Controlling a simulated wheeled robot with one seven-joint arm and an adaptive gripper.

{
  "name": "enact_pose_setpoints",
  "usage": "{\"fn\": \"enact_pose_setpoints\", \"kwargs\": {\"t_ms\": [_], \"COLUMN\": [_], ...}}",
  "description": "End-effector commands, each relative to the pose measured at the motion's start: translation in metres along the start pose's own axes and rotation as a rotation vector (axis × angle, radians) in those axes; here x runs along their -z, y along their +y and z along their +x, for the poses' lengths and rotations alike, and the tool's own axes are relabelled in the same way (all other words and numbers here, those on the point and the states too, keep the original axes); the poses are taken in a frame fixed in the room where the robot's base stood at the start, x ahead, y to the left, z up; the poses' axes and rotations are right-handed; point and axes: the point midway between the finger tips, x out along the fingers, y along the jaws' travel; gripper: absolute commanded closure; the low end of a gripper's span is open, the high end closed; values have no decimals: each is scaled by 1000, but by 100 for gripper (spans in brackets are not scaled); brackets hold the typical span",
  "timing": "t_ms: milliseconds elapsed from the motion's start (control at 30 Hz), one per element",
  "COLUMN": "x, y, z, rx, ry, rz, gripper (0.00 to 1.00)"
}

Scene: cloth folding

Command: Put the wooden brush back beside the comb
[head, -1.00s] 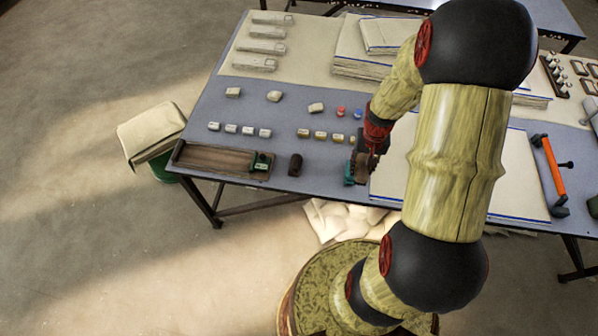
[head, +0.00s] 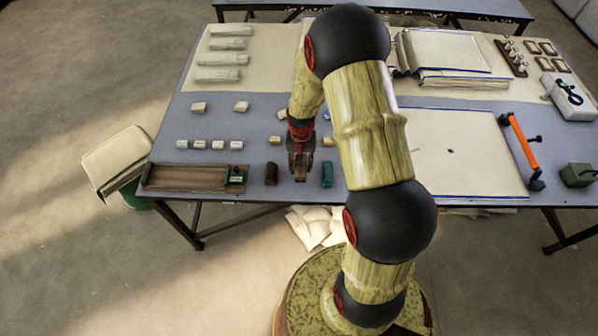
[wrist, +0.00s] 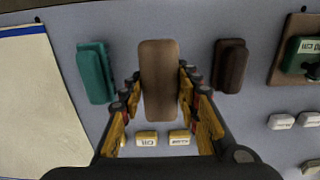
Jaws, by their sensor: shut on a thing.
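My gripper (head: 300,174) is at the front of the blue-grey table, between a teal block (head: 327,174) and a dark brown block (head: 271,174). In the wrist view, my gripper (wrist: 160,84) is shut on a long brown piece, the wooden brush (wrist: 158,60), with a finger on each side. The teal block (wrist: 96,72) lies left of the brush and the dark brown block (wrist: 230,66) right of it, both apart from it. I cannot tell which thing is the comb, or whether the brush touches the table.
A brown wooden tray (head: 185,177) with a green item lies to the left. Small labelled blocks (wrist: 147,138) lie beyond the brush. A pale cloth or board (head: 465,150) and an orange-handled tool (head: 523,148) are on the right.

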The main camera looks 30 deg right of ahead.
Motion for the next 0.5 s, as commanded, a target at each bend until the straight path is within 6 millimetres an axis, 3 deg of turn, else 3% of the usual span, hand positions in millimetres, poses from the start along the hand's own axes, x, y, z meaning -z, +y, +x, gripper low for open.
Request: {"fn": "enact_pose_setpoints", "kwargs": {"t_ms": [300,500], "x": [3,4], "y": [-6,-6], "z": [39,38], "rx": [0,0], "ry": [-1,1], "rz": [0,0], "gripper": [92,92]}}
